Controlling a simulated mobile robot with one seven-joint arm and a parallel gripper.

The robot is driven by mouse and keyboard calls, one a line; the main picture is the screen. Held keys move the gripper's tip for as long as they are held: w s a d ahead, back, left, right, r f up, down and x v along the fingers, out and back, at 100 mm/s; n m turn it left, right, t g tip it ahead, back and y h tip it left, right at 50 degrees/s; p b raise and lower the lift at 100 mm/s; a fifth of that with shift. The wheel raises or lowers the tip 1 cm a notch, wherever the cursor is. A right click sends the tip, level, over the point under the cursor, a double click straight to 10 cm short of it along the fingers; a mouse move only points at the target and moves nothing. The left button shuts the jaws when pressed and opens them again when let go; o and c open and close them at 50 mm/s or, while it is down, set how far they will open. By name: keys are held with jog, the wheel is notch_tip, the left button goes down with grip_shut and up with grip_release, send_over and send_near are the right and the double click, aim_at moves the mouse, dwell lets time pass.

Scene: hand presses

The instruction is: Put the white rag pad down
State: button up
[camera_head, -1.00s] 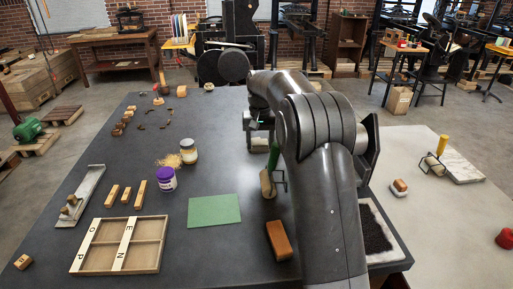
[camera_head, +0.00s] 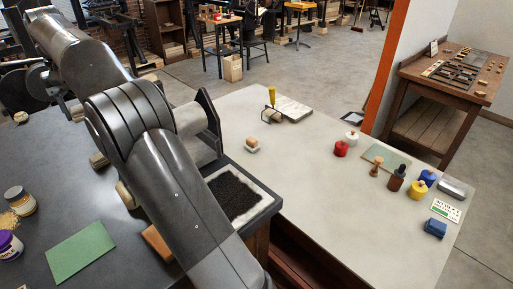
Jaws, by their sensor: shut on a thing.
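My gripper (camera_head: 76,113) is at the left, beyond my arm, over the dark table. Only a pale part of it shows past the arm, and its fingertips are hidden. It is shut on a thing. A small pale beige block (camera_head: 98,160), possibly the white rag pad, shows at the arm's left edge below it. I cannot tell whether this block touches the table, and its contact with the fingers is hidden.
A green mat (camera_head: 81,252) and jars (camera_head: 20,200) are on the dark table. A black-filled tray (camera_head: 233,196) stands at its right. The pale table (camera_head: 320,190) holds a small block (camera_head: 252,145), red knob (camera_head: 340,149) and bottles, with clear room in its middle.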

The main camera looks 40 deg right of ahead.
jog(key=shift+d+r, duration=0.25)
jog(key=shift+r, duration=0.65)
jog(key=s+d+m, duration=0.3)
jog(key=d, duration=1)
jog(key=s+d+m, duration=0.3)
jog(key=d, duration=0.9)
jog(key=s+d+m, duration=0.3)
jog(key=d, duration=1)
jog(key=s+d+m, duration=0.8)
jog(key=s+d, duration=1.8)
jog(key=s, duration=0.4)
send_over(298, 162)
notch_tip(298, 162, down, 35)
jog(key=shift+s+r, duration=0.1)
jog(key=shift+s, duration=0.05)
jog(key=shift+f, duration=2.1)
